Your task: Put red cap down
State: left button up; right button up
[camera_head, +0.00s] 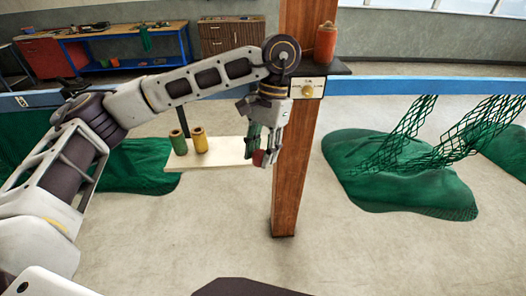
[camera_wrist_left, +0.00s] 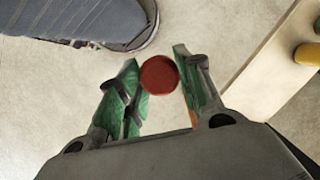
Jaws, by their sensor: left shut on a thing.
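The red cap (camera_wrist_left: 158,75) is a round red disc between the green-padded fingertips of my left gripper (camera_wrist_left: 160,85) in the left wrist view. In the head view the red cap (camera_head: 259,158) shows at the tips of my left gripper (camera_head: 264,155), which points down and is shut on it. The gripper is at the right end of a pale shelf board (camera_head: 228,152). In the wrist view the board (camera_wrist_left: 262,75) lies to the right of the cap. I cannot tell the cap's exact height against the board. My right gripper is not in view.
A green spool (camera_head: 178,143) and a yellow spool (camera_head: 200,140) stand on the board's left part. A wooden post (camera_head: 291,195) rises just right of the gripper. A small dark shelf with an orange spool (camera_head: 326,45) is above. Green nets (camera_head: 400,175) hang at right.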

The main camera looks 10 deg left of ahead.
pick_arm(q)
jog(key=shift+w+d, duration=0.1)
jog(key=shift+d, duration=0.05)
jog(key=w+d+n+h, duration=0.1)
jog(key=w+d+n, duration=0.3)
jog(key=w+d, duration=0.5)
jog(key=shift+d+n, duration=0.3)
jog(key=shift+d, duration=0.75)
jog(key=shift+w, duration=0.1)
